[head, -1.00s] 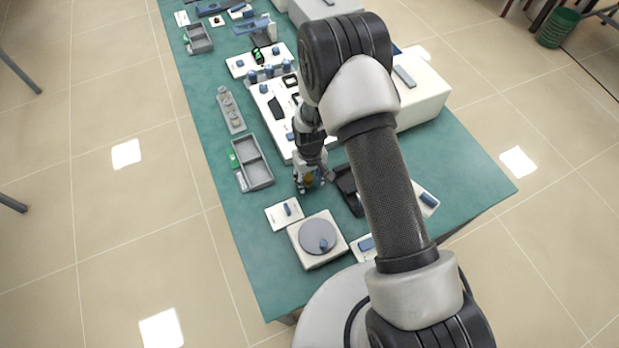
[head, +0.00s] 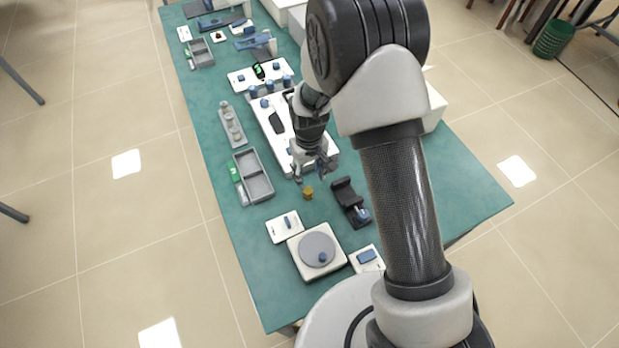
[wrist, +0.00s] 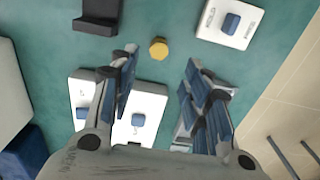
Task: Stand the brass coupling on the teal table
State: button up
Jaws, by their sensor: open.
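The brass coupling (head: 308,192) stands on the teal table (head: 262,290), between the grey two-part tray and the black stand. It looks upright and nothing touches it. In the wrist view the coupling (wrist: 158,48) shows as a small yellow hexagonal top on the teal surface, past the fingertips. My gripper (head: 311,176) is open and empty, just behind and above the coupling in the head view. In the wrist view its two blue-padded fingers (wrist: 160,68) are spread wide with a clear gap between them.
A grey two-part tray (head: 237,156) lies to the left. A black stand (head: 346,196) is close on the right. A white panel with blue knobs (head: 270,122) is behind.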

jog(key=s+d+r+m+t, duration=0.1)
jog(key=s+d+r, duration=0.1)
jog(key=r, duration=0.6)
jog(key=s+d+r, duration=0.2)
jog(key=r, duration=0.6)
jog(key=s+d+r+m+t, duration=0.1)
jog(key=s+d+r, duration=0.15)
jog(key=r, duration=0.55)
jog(key=s+d+r+m+t, duration=0.1)
jog(key=s+r, duration=0.3)
jog(key=s, duration=0.4)
jog(key=s+d+r+m+t, duration=0.1)
jog(key=s+d+r, duration=0.3)
jog(key=s, duration=0.5)
jog(key=shift+d+r+m+t, duration=0.15)
jog(key=shift+r+m+t, duration=0.15)
jog(key=shift+r, duration=0.15)
jog(key=shift+s, duration=0.1)
